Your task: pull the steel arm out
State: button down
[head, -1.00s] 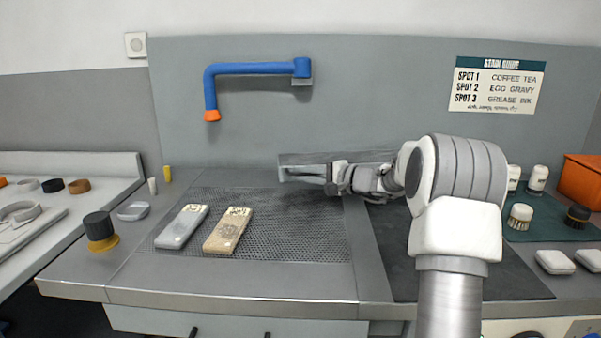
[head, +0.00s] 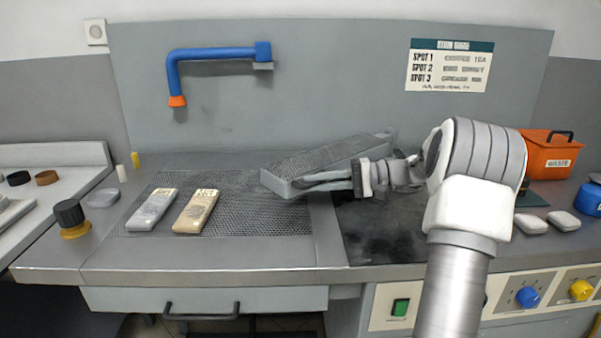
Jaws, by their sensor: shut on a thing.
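The steel arm (head: 325,157) is a long grey bar with a perforated mesh top. It stands out at an angle from the grey back panel above the work surface, its near end toward the middle left. My gripper (head: 303,183) is shut on the front side of the steel arm near that end. My wrist and forearm come in from the right and hide part of the bar's right side and the mat behind.
A grey bar (head: 150,210) and a tan bar (head: 196,212) lie on the mesh surface (head: 255,215) to the left. A blue pipe (head: 215,54) with an orange tip hangs on the back panel. An orange box (head: 549,158) stands at the right.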

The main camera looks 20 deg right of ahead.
jog(key=shift+s+d+n+g, duration=0.3)
jog(key=shift+s+d, duration=0.25)
jog(key=shift+s, duration=0.35)
jog(key=shift+s+f, duration=0.1)
jog(key=c, duration=0.9)
grip_release()
jog(key=shift+s+d, duration=0.1)
jog(key=shift+d, duration=0.05)
jog(key=p+v, duration=0.4)
jog(key=v, duration=1.3)
jog(key=shift+d+f, duration=0.15)
jog(key=shift+d, duration=0.05)
jog(key=shift+a, duration=0.1)
